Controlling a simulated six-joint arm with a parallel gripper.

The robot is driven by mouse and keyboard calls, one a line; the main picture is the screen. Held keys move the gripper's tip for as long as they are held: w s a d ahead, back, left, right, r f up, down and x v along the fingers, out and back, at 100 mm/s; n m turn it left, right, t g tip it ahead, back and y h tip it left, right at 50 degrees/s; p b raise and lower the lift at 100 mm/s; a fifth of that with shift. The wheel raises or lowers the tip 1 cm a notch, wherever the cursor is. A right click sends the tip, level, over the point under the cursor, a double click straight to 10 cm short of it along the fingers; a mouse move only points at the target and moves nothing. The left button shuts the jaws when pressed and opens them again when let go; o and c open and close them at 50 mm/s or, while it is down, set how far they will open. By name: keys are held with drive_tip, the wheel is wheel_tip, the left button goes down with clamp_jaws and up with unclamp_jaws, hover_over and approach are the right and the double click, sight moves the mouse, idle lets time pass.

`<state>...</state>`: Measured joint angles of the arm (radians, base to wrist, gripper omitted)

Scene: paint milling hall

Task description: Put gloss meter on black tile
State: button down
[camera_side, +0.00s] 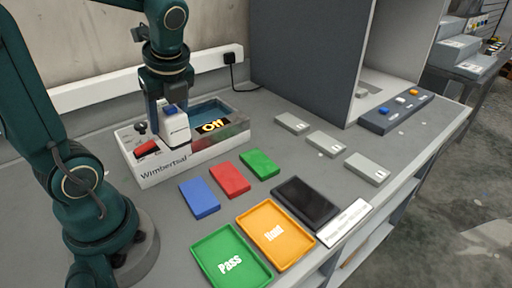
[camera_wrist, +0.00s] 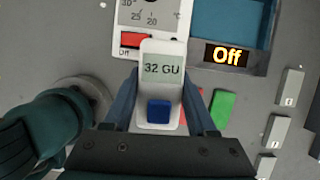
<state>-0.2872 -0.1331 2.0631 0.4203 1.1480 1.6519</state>
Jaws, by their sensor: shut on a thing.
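The gloss meter (camera_wrist: 161,85) is a small white device with a display reading "32 GU" and a blue button. My gripper (camera_wrist: 158,98) is shut on it, one finger at each side. In the side view the gloss meter (camera_side: 176,128) hangs upright from my gripper at the front of the white bath unit; I cannot tell whether it touches the unit. The black tile (camera_side: 305,203) lies flat on the grey bench at the front right, far from my gripper, with nothing on it. It is out of the wrist view.
The bath unit (camera_side: 166,172) has a red switch and an "Off" display. Blue (camera_side: 199,197), red (camera_side: 230,180) and green (camera_side: 260,164) plates lie between. Grey blocks (camera_side: 326,143) lie behind.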

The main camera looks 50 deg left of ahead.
drive_tip(key=w+d+r+n+g+h, duration=0.4)
drive_tip(key=w+d+n, duration=0.45)
drive_tip(key=n, duration=0.85)
drive_tip(key=s+a+f+m+t+y, duration=0.1)
drive_tip(key=s+a+m, duration=0.2)
drive_tip(key=m, duration=0.3)
drive_tip(key=s+a+f+m+t+y, duration=0.1)
drive_tip(key=s+a+m+t, duration=0.1)
drive_tip(key=m, duration=0.4)
drive_tip(key=s+a+f+m+t+y, duration=0.1)
drive_tip(key=s+a+f+m+y, duration=0.1)
drive_tip(key=s+a+m, duration=0.2)
drive_tip(key=shift+s+a+m, duration=0.15)
drive_tip(key=shift+s+m, duration=0.5)
drive_tip(key=shift+m, duration=0.25)
drive_tip(key=s, duration=0.2)
drive_tip(key=s+a, duration=0.1)
drive_tip(key=s, duration=0.2)
drive_tip(key=shift+s+a, duration=0.1)
drive_tip(key=shift+s, duration=0.05)
